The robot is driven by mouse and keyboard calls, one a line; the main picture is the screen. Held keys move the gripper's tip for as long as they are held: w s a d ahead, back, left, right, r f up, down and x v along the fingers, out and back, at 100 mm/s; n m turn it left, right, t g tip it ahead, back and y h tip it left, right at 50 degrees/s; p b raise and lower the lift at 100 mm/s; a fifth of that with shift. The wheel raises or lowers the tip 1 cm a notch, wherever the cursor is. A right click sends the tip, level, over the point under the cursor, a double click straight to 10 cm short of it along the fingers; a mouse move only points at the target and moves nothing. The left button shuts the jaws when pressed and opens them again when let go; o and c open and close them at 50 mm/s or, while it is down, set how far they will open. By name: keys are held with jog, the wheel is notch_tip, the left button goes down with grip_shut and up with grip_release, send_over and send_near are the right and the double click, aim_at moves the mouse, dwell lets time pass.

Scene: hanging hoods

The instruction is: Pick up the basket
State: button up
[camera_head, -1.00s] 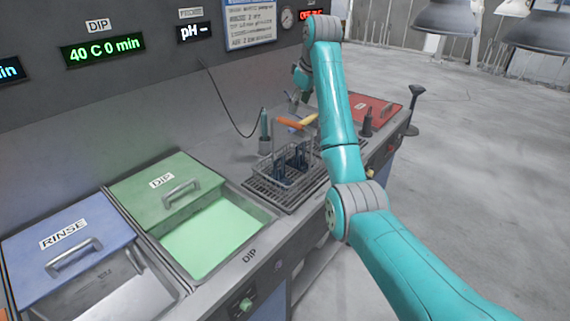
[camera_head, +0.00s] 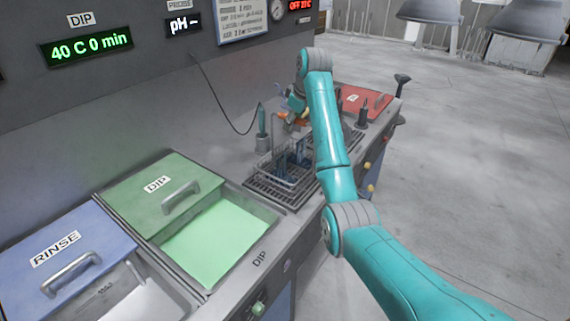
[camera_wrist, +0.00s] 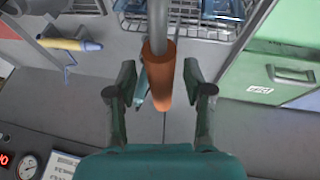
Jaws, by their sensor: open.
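The wire basket (camera_head: 276,166) stands on the dark grate of the bench, with blue items inside. Part of it shows at the top of the wrist view (camera_wrist: 204,22). An orange grip on a metal rod (camera_wrist: 158,76), seemingly the basket's handle, runs between my fingers in the wrist view. My gripper (camera_wrist: 159,82) is open, with one finger on each side of the grip and a visible gap on both sides. In the head view my arm partly hides the gripper and the handle's top.
A yellow-handled item (camera_wrist: 72,43) lies left of my fingers in the wrist view. A green bottle-like holder (camera_head: 262,132) stands beside the basket. The green-lidded dip tank (camera_head: 160,190) and blue rinse lid (camera_head: 62,258) are left; a red lid (camera_head: 368,102) is behind my arm.

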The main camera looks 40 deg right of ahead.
jog(key=shift+a, duration=0.1)
grip_shut()
jog(key=shift+r, duration=0.15)
